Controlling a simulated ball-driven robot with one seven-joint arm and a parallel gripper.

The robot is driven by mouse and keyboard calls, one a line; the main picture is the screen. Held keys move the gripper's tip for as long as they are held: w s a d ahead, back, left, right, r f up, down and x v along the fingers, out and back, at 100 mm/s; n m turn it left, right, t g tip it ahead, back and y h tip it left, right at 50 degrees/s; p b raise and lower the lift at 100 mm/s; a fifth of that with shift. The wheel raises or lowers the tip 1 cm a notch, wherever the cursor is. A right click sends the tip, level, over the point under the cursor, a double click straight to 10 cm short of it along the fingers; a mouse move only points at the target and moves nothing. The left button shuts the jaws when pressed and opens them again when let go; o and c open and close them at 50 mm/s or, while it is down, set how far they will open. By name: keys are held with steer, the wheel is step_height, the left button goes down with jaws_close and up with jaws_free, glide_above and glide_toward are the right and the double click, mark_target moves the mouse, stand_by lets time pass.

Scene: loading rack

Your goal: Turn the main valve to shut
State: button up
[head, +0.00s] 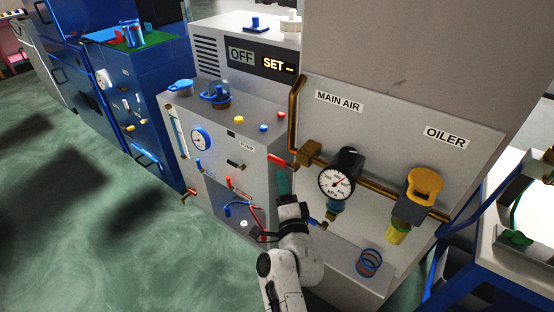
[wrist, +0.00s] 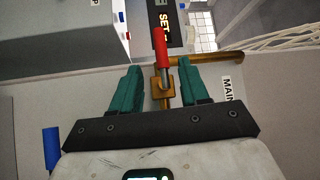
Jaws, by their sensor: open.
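The main air valve has a brass body (head: 310,152) on a copper pipe below the MAIN AIR label, with a red lever handle (head: 281,160) pointing left. In the wrist view, the red handle (wrist: 160,45) points up, away from me, and the brass body (wrist: 156,95) shows between my fingers. My gripper (head: 283,174) has teal fingers just below the handle in the head view. In the wrist view, my gripper (wrist: 160,68) is open, with one finger on each side of the valve. Neither finger visibly touches it; the depth gap is unclear.
A round pressure gauge (head: 336,182) and a yellow-topped oiler (head: 422,187) are to the right of the valve. A grey machine (head: 225,130) with knobs and a dial stands to the left.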

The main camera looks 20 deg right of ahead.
mark_target(278, 158)
steer(key=shift+b+x, duration=0.85)
steer(key=shift+x, duration=3.65)
jaws_close()
